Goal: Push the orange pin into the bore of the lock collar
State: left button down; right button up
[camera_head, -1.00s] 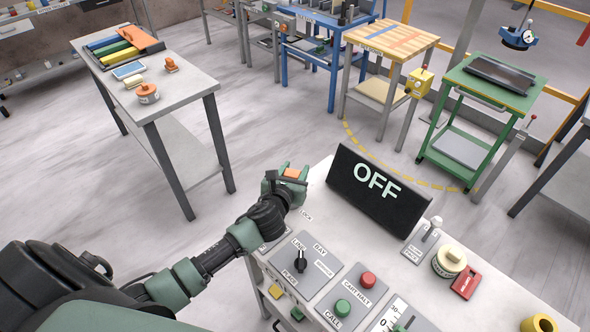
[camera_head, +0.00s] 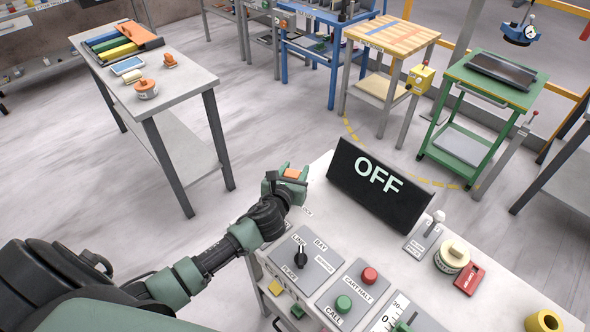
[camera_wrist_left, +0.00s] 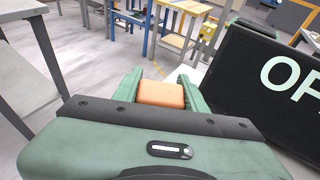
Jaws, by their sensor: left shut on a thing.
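My left gripper (camera_head: 285,180) is at the left back corner of the white panel table, beside the black OFF sign. It is shut on the orange pin (camera_head: 292,173). In the left wrist view the pin (camera_wrist_left: 162,94) shows as an orange block between the two green fingers (camera_wrist_left: 161,92). The lock collar is not visible; my gripper and hand cover the spot by the partly hidden LOCK label (camera_head: 306,211). I cannot tell whether the pin is in the bore. My right gripper is not in view.
The black OFF sign (camera_head: 380,184) stands close to the right of my left gripper. The panel bears a black rotary knob (camera_head: 300,256), a green button (camera_head: 343,304) and a red button (camera_head: 369,275). Open floor lies beyond the table's left edge.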

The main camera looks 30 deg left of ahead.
pick_arm(q)
jog(key=shift+f+b, duration=1.1)
jog(key=shift+f, duration=0.4)
jog(key=c, duration=0.7)
grip_release()
jog(key=v, duration=0.8)
jog(key=shift+b, duration=0.35)
jog(key=shift+w, duration=0.1)
